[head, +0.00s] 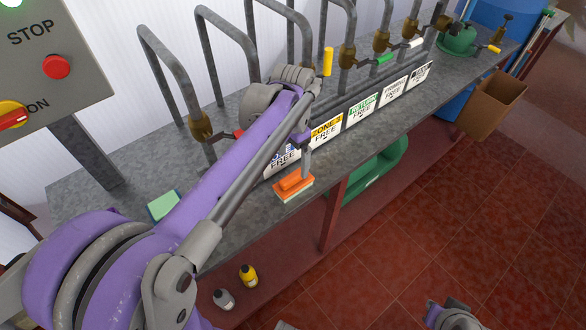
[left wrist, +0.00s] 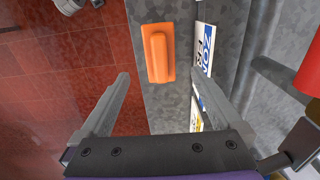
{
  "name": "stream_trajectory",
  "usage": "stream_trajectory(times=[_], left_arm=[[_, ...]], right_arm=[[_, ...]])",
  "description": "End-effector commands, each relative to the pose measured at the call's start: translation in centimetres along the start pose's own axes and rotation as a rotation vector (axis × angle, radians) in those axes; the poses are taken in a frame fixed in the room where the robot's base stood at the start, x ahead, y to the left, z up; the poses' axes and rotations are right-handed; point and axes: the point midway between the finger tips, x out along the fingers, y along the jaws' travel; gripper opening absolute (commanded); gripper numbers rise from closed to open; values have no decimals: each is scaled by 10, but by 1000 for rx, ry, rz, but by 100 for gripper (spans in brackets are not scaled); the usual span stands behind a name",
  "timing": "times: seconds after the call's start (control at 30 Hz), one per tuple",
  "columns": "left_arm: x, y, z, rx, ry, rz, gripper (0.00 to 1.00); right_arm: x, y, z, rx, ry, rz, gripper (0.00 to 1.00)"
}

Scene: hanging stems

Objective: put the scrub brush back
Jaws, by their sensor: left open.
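The orange scrub brush (head: 295,183) lies on the grey metal bench (head: 130,187) near its front edge, with a pale underside showing. In the left wrist view the brush (left wrist: 158,54) lies just beyond my open fingers, its raised handle running lengthwise between their lines. My left gripper (head: 306,150) is above and close to the brush, open and empty. In the left wrist view the gripper (left wrist: 160,78) spreads wider than the brush. Where the brush belongs is not clear from these views.
Labelled plates (head: 327,131) and pipes with valves line the bench behind the brush. A green sponge (head: 163,205) lies to the left. Bottles (head: 248,275) stand on the lower shelf. A cardboard box (head: 492,103) is at the right. The red tiled floor in front is mostly clear.

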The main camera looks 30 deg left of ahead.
Motion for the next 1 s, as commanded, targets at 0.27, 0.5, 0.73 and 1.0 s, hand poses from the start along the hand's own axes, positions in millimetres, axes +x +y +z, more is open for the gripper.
stream_trajectory(times=[0.27,0.5,0.73,1.0], left_arm=[[-30,2,1,-4,4,-2,99],[-14,44,35,-110,126,-61,99],[33,97,86,-281,334,-101,99],[66,121,113,-381,461,-95,99]], right_arm=[[-2,0,-2,0,1,0,0],[-2,0,-2,0,1,0,0],[-2,0,-2,0,1,0,0],[-2,0,-2,0,1,0,0]])
